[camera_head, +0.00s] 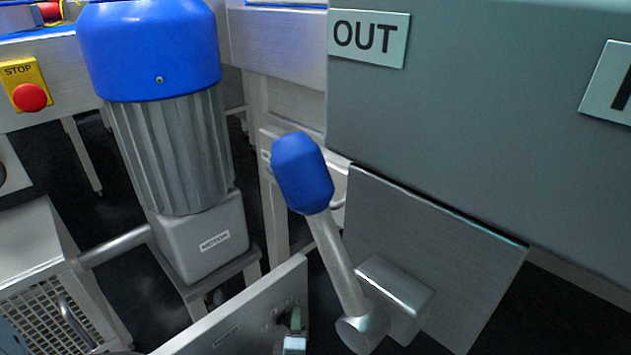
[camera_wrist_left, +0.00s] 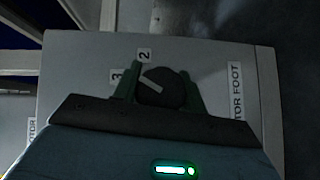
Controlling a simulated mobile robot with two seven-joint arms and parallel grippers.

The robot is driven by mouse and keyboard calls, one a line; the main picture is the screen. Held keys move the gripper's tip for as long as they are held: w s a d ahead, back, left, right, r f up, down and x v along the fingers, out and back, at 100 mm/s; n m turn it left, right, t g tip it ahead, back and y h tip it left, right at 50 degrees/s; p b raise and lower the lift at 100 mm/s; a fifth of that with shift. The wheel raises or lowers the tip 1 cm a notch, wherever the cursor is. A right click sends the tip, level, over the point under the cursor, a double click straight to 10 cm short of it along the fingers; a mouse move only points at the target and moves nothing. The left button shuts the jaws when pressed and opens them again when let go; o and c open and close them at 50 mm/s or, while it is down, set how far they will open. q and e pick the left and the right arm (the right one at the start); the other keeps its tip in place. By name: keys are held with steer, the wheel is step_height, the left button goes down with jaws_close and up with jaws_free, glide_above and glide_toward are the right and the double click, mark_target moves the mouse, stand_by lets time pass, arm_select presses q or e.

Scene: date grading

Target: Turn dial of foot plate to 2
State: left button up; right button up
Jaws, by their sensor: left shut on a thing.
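The foot plate (camera_head: 238,322) is a grey upright panel at the bottom of the head view. It fills much of the left wrist view (camera_wrist_left: 85,75), with part of a "…TOR FOOT" label at right. Its round dark dial (camera_wrist_left: 165,92) has a white pointer line. The line points up-left, between the marks 2 (camera_wrist_left: 145,55) and 3 (camera_wrist_left: 117,75), seemingly closer to 3. My left gripper (camera_wrist_left: 162,90) is shut on the dial, one green finger on each side. In the head view my left gripper (camera_head: 296,320) shows small at the plate and hides the dial. My right gripper is not in view.
A blue-knobbed lever (camera_head: 303,175) rises just right of the plate, under a large grey housing marked OUT (camera_head: 368,38). A blue-capped motor (camera_head: 170,140) stands behind the plate. A red stop button (camera_head: 30,97) is at far left.

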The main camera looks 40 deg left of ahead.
arm_select(q)
steer(key=m+g+p, duration=0.1)
steer(key=g+p, duration=0.1)
steer(key=p, duration=0.1)
steer(key=m+g+h+p, duration=0.1)
steer(key=m+g+p, duration=0.1)
steer(key=p, duration=0.1)
steer(key=m+g+p, duration=0.1)
steer(key=g+p, duration=0.1)
steer(key=p, duration=0.2)
steer(key=shift+w+f+m+h, duration=0.15)
steer(key=shift+f+m+h, duration=0.15)
steer(key=shift+m, duration=0.1)
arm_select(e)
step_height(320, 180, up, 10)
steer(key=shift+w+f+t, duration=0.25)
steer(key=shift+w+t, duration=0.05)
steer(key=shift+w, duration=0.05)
arm_select(q)
steer(key=shift+g, duration=0.4)
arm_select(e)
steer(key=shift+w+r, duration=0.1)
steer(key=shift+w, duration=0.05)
arm_select(q)
steer(key=shift+f, duration=0.1)
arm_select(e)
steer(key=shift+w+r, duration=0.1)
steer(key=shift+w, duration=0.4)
